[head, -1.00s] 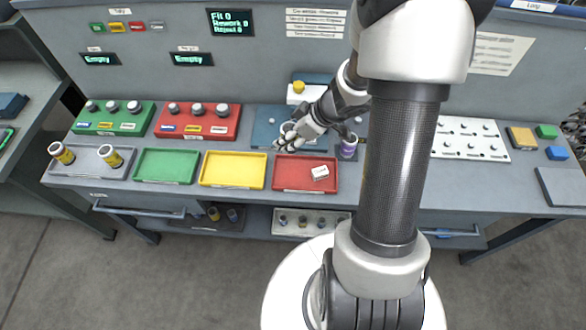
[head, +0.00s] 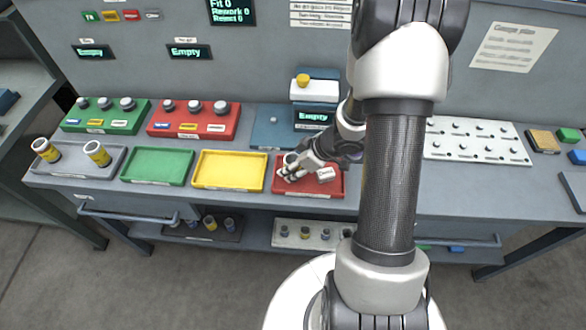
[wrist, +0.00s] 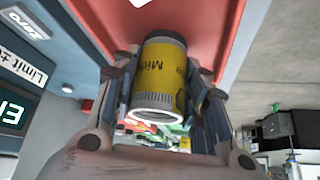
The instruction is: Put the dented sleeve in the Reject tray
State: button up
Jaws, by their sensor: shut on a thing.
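My gripper (head: 290,170) is over the left part of the red tray (head: 318,189) in the head view. In the wrist view it is shut on a yellow-banded sleeve (wrist: 160,72) with grey ends and the lettering "Mid". The sleeve lies between the two fingers, with the red tray floor (wrist: 205,18) behind it. I cannot tell whether it touches the tray. No dent shows on the side I see. The red tray's front label is too small to read.
A small white block (head: 325,174) lies in the red tray, right of my gripper. The yellow tray (head: 229,170) and green tray (head: 157,166) beside it are empty. Two yellow-banded sleeves stand on the grey tray (head: 75,168) at left. My arm hides part of the bench.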

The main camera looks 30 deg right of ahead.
jog(key=shift+r, duration=0.15)
jog(key=o, duration=1.3)
jog(key=shift+f, duration=0.2)
jog(key=shift+o, duration=0.2)
